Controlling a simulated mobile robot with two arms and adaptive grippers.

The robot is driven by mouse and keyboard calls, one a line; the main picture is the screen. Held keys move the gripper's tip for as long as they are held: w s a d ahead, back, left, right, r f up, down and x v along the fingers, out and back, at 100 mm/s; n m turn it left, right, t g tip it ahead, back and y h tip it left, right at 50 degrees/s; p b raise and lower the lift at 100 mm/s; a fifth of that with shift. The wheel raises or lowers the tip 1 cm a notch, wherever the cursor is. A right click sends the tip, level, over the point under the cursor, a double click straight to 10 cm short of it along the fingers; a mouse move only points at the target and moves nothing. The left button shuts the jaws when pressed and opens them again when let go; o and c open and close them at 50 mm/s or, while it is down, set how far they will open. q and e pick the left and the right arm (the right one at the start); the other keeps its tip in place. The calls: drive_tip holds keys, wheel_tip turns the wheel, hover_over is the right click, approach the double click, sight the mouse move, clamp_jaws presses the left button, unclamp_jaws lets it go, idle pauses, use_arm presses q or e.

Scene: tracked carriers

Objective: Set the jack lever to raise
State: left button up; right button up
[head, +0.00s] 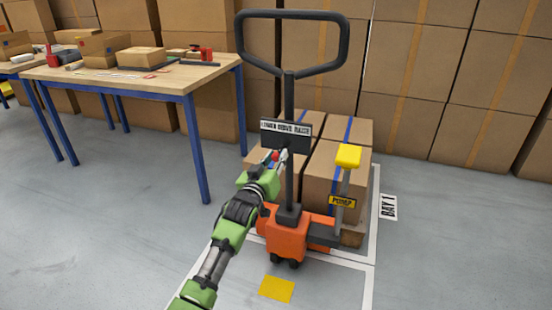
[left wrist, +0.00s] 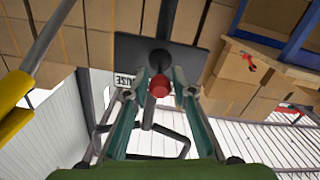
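The orange pallet jack (head: 284,232) stands in front of me with its tall handle (head: 290,80) upright. A dark plate on the handle carries a white label (head: 286,128) that appears to read LOWER, DRIVE, RAISE. The jack lever ends in a red knob (head: 275,155), below the label's left-to-middle part; its exact setting is unclear. My left gripper (head: 276,160) is at the plate. In the left wrist view the red knob (left wrist: 160,87) sits between the two fingertips, which appear closed against it. The lever's shaft is mostly hidden. My right gripper is not in view.
Cartons (head: 336,165) are loaded behind the handle. A wooden table (head: 150,80) with blue legs stands at the left. Stacked boxes (head: 420,60) line the back. A yellow floor mark (head: 277,289) lies in front; floor at left is clear.

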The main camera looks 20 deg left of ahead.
use_arm(q)
clamp_jaws()
